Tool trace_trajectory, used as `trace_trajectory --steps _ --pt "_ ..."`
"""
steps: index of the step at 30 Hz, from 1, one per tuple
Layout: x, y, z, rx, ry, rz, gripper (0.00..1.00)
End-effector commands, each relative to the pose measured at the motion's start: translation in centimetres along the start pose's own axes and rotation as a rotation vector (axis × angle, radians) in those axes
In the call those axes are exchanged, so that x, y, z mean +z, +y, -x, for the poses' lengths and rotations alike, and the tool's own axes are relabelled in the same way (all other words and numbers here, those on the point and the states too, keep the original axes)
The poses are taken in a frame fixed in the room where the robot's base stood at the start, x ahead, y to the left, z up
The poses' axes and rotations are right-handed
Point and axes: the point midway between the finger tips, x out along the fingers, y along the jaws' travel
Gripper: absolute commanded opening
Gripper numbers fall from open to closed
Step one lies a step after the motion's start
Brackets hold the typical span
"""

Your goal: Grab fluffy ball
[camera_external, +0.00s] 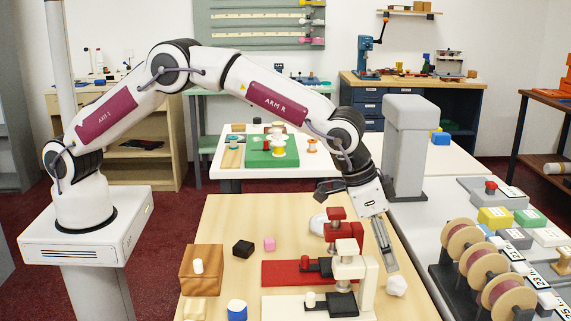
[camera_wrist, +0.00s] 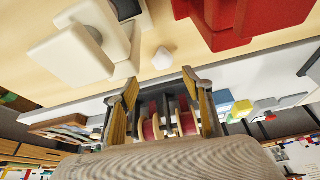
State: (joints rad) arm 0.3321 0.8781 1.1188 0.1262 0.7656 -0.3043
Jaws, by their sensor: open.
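A small white, roughly round, faceted lump (camera_external: 396,286) sits on the right side of the light wooden table; it is the most ball-like thing, though I cannot make out any fluff. It also shows in the wrist view as a white lump (camera_wrist: 162,58) beyond my fingertips, roughly centred between them. My gripper (camera_external: 389,262) points down, above and slightly left of the lump in the external view, apart from it. In the wrist view my two fingers (camera_wrist: 160,84) are spread with nothing between them touching either one.
A red press (camera_external: 300,273) and a cream press (camera_external: 368,285) stand close left of the lump. Several spools (camera_external: 484,270) stand on the white counter at right.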

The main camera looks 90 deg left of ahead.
Motion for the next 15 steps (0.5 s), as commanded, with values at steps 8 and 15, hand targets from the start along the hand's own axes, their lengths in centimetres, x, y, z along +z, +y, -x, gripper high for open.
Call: trace_trajectory --steps 8,15 --pt "-0.04 0.2 -0.38 0.0 0.001 -0.001 0.5" --pt "-0.02 0.19 -0.58 0.0 0.0 -0.001 0.5"
